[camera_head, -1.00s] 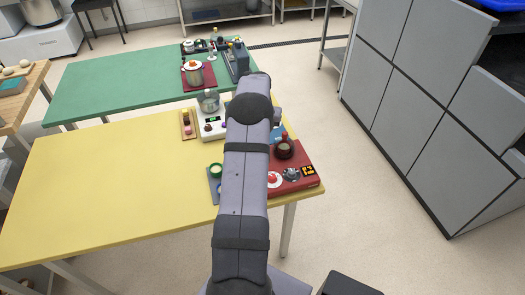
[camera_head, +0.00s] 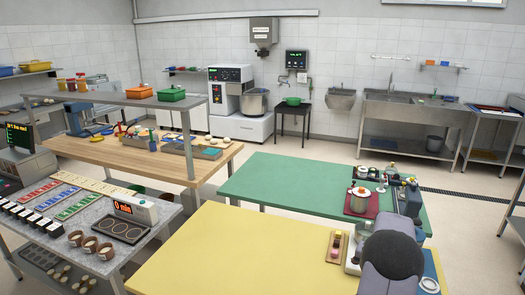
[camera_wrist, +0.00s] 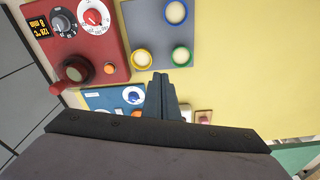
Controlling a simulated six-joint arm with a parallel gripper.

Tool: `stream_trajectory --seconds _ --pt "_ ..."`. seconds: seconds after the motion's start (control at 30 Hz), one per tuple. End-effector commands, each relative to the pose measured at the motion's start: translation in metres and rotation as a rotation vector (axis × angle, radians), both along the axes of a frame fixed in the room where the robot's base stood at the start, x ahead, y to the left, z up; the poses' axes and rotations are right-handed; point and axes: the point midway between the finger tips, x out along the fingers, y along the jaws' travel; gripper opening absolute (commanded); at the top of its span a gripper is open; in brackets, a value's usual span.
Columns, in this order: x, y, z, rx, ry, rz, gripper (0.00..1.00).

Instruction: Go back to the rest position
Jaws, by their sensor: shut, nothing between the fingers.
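My gripper (camera_wrist: 162,92) shows in the wrist view with its two dark fingers together and nothing between them. It points over the yellow table (camera_wrist: 250,70), close to a blue panel (camera_wrist: 100,98) and below a grey tray (camera_wrist: 150,38) with round ringed cups. I cannot tell its exact height above the table. In the head view only part of my arm shows at the lower right, and the gripper is out of sight.
A red unit (camera_wrist: 82,40) with dials and a dark round pot stands left of my gripper. The left part of the yellow table (camera_head: 220,255) is bare.

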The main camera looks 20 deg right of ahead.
Motion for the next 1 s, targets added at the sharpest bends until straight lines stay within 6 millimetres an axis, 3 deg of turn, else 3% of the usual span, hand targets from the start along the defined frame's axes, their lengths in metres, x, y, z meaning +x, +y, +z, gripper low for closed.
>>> stream_trajectory --seconds 0.03,0.1,0.23,0.37,0.5,0.6,0.7,0.83,1.0 --pt "0.017 0.035 0.011 0.004 0.002 0.076 0.00" --pt "0.030 0.080 0.021 0.012 0.009 0.170 0.00" --pt "0.039 0.168 0.035 0.026 0.024 0.351 0.00" --pt "0.025 0.254 0.045 0.039 0.041 0.539 0.00" --pt "-0.011 0.332 0.047 0.049 0.062 0.730 0.00" --pt "-0.042 0.371 0.045 0.054 0.076 0.846 0.00" --pt "-0.069 0.397 0.042 0.059 0.088 0.938 0.00" --pt "-0.095 0.415 0.037 0.063 0.100 1.012 0.00" --pt "-0.107 0.422 0.034 0.064 0.105 1.049 0.00"
